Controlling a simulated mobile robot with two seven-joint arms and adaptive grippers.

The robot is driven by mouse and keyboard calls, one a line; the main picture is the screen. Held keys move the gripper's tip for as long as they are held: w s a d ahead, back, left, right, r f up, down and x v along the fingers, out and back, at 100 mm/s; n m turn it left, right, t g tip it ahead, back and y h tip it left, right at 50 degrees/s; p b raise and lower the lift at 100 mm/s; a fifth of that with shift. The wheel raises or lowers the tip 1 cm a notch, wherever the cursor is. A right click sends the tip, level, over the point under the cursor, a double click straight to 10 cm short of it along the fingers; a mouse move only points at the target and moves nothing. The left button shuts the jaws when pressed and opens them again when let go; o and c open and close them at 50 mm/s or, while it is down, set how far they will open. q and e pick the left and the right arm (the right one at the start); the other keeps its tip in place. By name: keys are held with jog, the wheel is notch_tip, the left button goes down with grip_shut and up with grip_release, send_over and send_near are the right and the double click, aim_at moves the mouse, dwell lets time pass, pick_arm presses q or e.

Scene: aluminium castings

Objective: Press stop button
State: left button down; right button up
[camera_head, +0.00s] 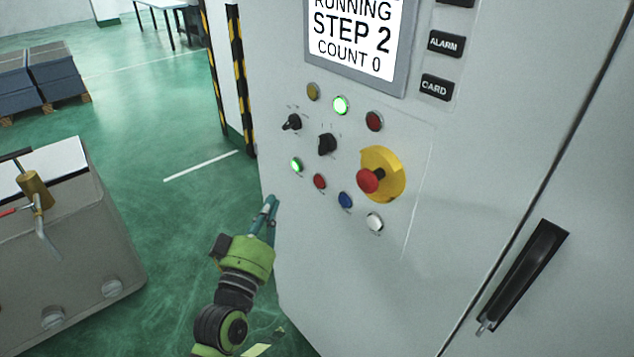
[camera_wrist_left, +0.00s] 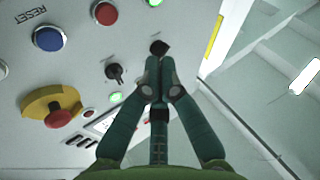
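The control panel (camera_head: 420,190) on the grey cabinet has a lower row of buttons: a lit green button (camera_head: 295,164), a small red button (camera_head: 319,181), a blue button (camera_head: 345,200) and a white button (camera_head: 375,222). No stop label is legible. In the left wrist view the red button (camera_wrist_left: 104,12) is at the top, beside the blue button (camera_wrist_left: 48,38) labelled RESET. My left gripper (camera_head: 271,200) is below and left of the row, near the cabinet's left edge. Its fingers (camera_wrist_left: 160,62) are together and empty. My right gripper is not in view.
A red mushroom button (camera_head: 368,181) on a yellow base sticks out right of the row. Two black selector knobs (camera_head: 327,144) (camera_head: 292,122) sit above. The screen (camera_head: 352,38) reads RUNNING, STEP 2, COUNT 0. A black door handle (camera_head: 525,272) is at right.

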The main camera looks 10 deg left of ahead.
aim_at(316, 170)
pick_arm(q)
jog(key=w+d, duration=0.5)
jog(key=w, duration=0.1)
jog(key=shift+b, duration=0.45)
jog(key=shift+w, duration=0.15)
dwell(1.0)
jog(key=shift+w+d, duration=0.25)
jog(key=shift+w, duration=0.05)
jog(key=shift+w+d+r, duration=0.2)
jog(key=shift+w+d, duration=0.15)
jog(key=shift+w, duration=0.1)
dwell(0.8)
dwell(0.3)
jog(key=shift+s+a+p, duration=0.35)
jog(key=shift+s+p, duration=0.15)
jog(key=shift+p, duration=0.2)
jog(key=shift+s+a, duration=0.1)
jog(key=shift+s, duration=0.15)
